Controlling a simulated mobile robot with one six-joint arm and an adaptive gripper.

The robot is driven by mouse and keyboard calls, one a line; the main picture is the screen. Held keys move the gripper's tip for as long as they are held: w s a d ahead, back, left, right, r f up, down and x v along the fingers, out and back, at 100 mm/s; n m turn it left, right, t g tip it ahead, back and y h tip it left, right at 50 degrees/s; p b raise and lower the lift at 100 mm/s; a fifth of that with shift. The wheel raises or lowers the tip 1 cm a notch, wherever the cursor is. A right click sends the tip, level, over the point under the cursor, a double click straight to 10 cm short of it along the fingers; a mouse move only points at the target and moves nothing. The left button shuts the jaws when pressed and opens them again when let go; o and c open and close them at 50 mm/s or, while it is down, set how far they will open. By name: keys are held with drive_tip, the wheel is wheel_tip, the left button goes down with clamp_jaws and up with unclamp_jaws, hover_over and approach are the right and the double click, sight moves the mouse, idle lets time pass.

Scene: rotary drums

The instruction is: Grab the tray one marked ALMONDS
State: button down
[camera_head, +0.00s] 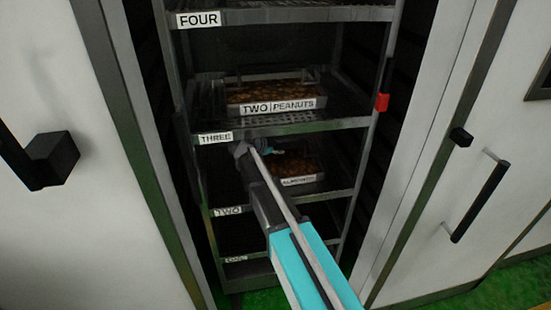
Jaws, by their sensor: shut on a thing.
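The tray marked ALMONDS (303,181) sits in the rack at the level below the THREE label, above the TWO label. Its front label shows, but my arm hides its left part, so the word before ALMONDS is covered. Brown contents show inside it. My gripper (268,150) reaches into the rack over this tray, at its left side. The fingers are small and partly hidden by my arm. They look closed at the tray, but the exact contact is hard to see.
A tray marked TWO PEANUTS (278,105) sits on the shelf labelled THREE (215,138), just above my gripper. Rack posts stand on both sides, with a red piece (382,103) on the right one. White doors with black handles (480,202) flank the opening.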

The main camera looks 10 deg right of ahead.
drive_tip(key=shift+r, duration=0.2)
drive_tip(key=shift+r+p, duration=1.8)
drive_tip(key=shift+p, duration=0.15)
drive_tip(key=s, duration=1.8)
drive_tip(key=shift+f, duration=0.15)
